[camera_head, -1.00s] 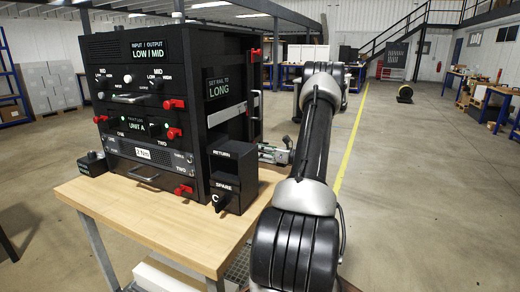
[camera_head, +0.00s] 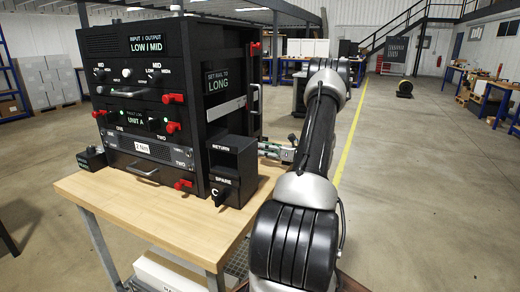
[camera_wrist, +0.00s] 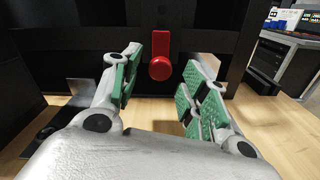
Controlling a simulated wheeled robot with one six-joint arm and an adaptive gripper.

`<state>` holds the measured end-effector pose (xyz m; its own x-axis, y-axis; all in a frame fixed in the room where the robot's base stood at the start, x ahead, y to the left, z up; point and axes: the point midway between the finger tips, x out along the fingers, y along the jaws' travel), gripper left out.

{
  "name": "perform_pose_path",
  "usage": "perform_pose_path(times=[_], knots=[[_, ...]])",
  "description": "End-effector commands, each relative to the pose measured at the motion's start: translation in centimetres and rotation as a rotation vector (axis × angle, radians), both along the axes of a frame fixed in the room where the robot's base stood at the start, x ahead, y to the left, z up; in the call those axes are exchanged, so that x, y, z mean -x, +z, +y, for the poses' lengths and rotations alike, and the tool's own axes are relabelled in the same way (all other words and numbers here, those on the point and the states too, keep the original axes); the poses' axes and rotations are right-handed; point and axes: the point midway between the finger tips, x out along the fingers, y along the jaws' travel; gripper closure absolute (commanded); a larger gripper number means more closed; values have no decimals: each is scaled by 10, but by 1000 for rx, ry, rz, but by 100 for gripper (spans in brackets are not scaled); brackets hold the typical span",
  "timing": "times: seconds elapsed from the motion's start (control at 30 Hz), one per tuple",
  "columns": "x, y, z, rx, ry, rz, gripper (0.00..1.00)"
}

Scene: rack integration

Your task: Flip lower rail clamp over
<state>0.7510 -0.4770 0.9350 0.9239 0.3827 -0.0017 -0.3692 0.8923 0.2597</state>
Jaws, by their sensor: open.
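The lower rail clamp, a red clamp (camera_wrist: 161,58) with a rounded lower end, sits on the dark rack face in the wrist view. Nothing is between the pads. In the head view my gripper (camera_head: 279,150) is at the right side of the black rack (camera_head: 190,115), partly hidden. I cannot make out the lower clamp there.
The rack stands on a wooden table (camera_head: 150,215). A black holder marked RETURN and SPARE (camera_head: 233,168) stands at its front right corner. Red clamps (camera_head: 172,98) sit on the front, and another red clamp (camera_head: 254,48) is high on the right side.

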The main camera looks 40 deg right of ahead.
Motion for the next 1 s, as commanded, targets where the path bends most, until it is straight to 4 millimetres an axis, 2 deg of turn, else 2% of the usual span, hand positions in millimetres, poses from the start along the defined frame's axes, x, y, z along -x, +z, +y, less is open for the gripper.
perform_pose_path(times=[0.2, 0.4, 0.6, 1.0], knots=[[47, 0, -20, -1, -3, 0, 55], [78, 0, -33, 0, -2, 0, 55], [88, 0, -36, -1, -1, 1, 55], [88, 0, -36, 0, 0, 0, 55]])
